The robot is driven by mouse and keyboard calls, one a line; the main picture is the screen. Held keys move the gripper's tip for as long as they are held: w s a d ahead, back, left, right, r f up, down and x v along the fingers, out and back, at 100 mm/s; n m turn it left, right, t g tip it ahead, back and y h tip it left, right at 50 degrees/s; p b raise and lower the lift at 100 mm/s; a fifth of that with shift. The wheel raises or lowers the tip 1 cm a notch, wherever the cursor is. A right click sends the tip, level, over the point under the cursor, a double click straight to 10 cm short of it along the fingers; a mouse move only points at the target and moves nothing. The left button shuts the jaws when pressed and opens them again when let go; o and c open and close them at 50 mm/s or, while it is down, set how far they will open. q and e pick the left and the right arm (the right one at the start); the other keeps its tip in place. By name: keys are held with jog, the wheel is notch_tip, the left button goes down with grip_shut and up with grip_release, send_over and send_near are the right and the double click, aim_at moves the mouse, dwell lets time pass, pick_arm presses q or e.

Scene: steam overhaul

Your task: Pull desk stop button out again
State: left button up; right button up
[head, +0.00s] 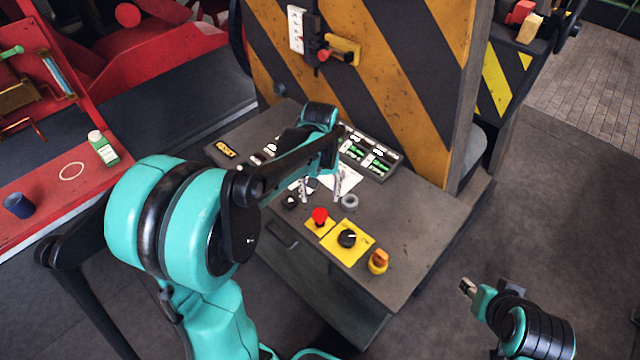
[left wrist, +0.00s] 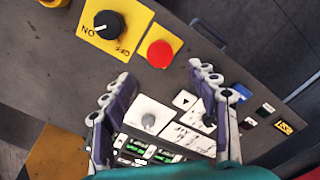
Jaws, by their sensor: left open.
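The red stop button (head: 320,215) sits on a small yellow plate at the front of the grey desk (head: 420,215). In the left wrist view the red button (left wrist: 160,54) lies just beyond and between my fingertips, with nothing touching it. My left gripper (head: 321,192) is open and empty, pointing down over the desk just behind the button. It also shows in the left wrist view (left wrist: 160,76) with its two fingers apart. My right gripper (head: 468,288) is off the desk at the lower right; its jaw opening is too small to tell.
A black rotary knob (head: 347,238) on a yellow plate stands right beside the button, with an orange-yellow knob (head: 378,261) nearby. A switch panel (head: 370,152) lies behind my left gripper. A striped machine wall (head: 400,80) rises at the back. The desk's right part is clear.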

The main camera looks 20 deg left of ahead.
pick_arm(q)
jog(key=shift+r, duration=2.15)
jog(key=shift+s, duration=0.1)
jog(key=s+d+f+m+t+b, duration=0.2)
jog(key=s+t+b, duration=0.1)
jog(key=s, duration=0.3)
jog(key=s+d+f+m+t+b, duration=0.3)
jog(key=s+t+b, duration=0.1)
jog(key=s, duration=0.3)
jog(key=shift+s+d+f, duration=0.15)
jog(key=shift+d+f, duration=0.05)
jog(key=shift+d, duration=0.05)
